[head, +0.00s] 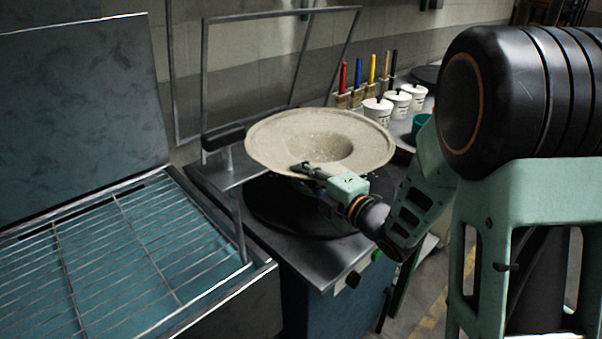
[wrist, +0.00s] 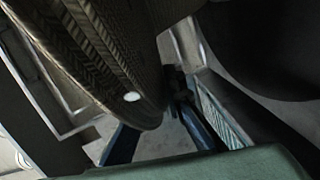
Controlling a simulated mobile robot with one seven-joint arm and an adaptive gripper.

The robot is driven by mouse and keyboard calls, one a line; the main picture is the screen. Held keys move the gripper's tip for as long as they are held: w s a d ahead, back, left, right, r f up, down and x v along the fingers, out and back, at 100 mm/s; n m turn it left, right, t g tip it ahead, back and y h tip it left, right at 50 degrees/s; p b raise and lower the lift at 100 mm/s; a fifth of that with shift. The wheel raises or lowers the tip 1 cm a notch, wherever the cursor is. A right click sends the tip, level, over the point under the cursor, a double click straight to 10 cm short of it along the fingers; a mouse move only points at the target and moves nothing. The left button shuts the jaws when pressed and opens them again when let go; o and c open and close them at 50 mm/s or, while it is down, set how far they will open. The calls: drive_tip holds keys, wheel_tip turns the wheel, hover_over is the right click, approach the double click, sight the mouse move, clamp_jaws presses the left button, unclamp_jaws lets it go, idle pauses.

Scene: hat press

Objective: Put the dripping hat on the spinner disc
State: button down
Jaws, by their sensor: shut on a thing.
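The beige hat (head: 290,140) hangs with its hollow side up over the black spinner disc (head: 270,212) in the head view. My gripper (head: 303,170) is shut on the near side of its brim. The hat looks slightly tilted and apart from the disc, though its underside is mostly hidden. In the wrist view the hat's woven surface (wrist: 95,50) fills the upper left, with a white spot that looks like a drop. The gripper fingers (wrist: 185,105) show beside its edge.
A wire rack over a blue basin (head: 130,250) lies to the left, its lid raised. A metal frame (head: 280,70) stands behind the disc. A dark-handled bracket (head: 222,140) is close to the hat's left edge. Brushes (head: 357,85) and white lidded cups (head: 398,103) stand behind right.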

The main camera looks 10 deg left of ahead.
drive_tip(key=c, duration=1.9)
unclamp_jaws()
drive_tip(key=shift+s+d, duration=0.1)
